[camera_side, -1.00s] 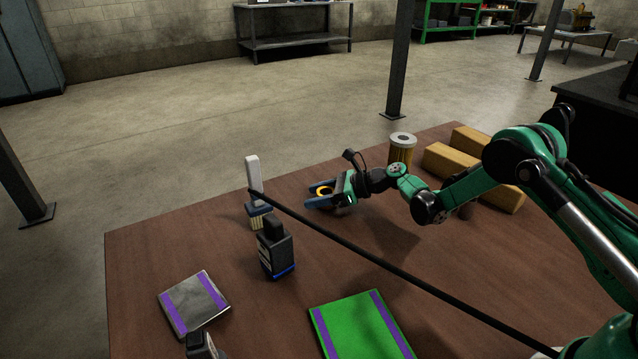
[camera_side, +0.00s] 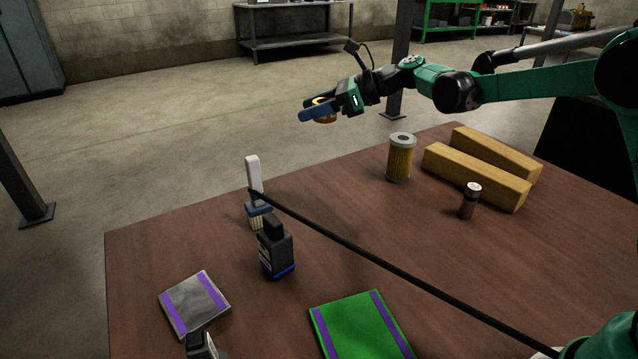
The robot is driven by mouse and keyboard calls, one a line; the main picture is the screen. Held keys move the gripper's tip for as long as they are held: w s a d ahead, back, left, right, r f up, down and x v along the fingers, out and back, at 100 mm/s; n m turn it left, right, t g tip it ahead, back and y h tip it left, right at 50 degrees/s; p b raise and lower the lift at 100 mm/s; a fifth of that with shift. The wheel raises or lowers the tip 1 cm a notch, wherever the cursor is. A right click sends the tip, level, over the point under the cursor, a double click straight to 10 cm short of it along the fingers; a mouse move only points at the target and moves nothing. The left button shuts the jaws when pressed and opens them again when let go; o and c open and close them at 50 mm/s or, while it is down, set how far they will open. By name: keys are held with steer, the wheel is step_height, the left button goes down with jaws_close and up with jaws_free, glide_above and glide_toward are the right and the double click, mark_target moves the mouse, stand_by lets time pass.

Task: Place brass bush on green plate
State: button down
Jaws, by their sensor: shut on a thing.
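The brass bush (camera_side: 325,118) is a short golden ring, held between the blue fingers of my gripper (camera_side: 319,109). My gripper is shut on it and holds it well above the back of the table, with the fingers pointing left. The fingers hide part of the bush. The green plate (camera_side: 348,331) lies flat at the front of the table, with purple stripes along two sides. Its near edge is cut off by the picture. Nothing rests on the part of it that shows.
A grey plate with purple stripes (camera_side: 195,303), a dark bottle (camera_side: 275,252) and a white-handled brush (camera_side: 255,187) stand left. A filter (camera_side: 400,160), wooden blocks (camera_side: 475,177) and a small dark cylinder (camera_side: 470,201) are right. A black rod (camera_side: 390,262) crosses the view. Mid-table is clear.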

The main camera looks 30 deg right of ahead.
steer(key=s+a+n+g+y, duration=0.3)
steer(key=s+a+n+g, duration=0.4)
steer(key=s+a, duration=0.45)
steer(key=n+g+h, duration=0.1)
steer(key=n+g, duration=0.4)
steer(key=g, duration=0.1)
glide_above(314, 332)
step_height(314, 332, down, 14)
steer(key=shift+f, duration=2.35)
steer(key=shift+c, duration=1.1)
jaws_free()
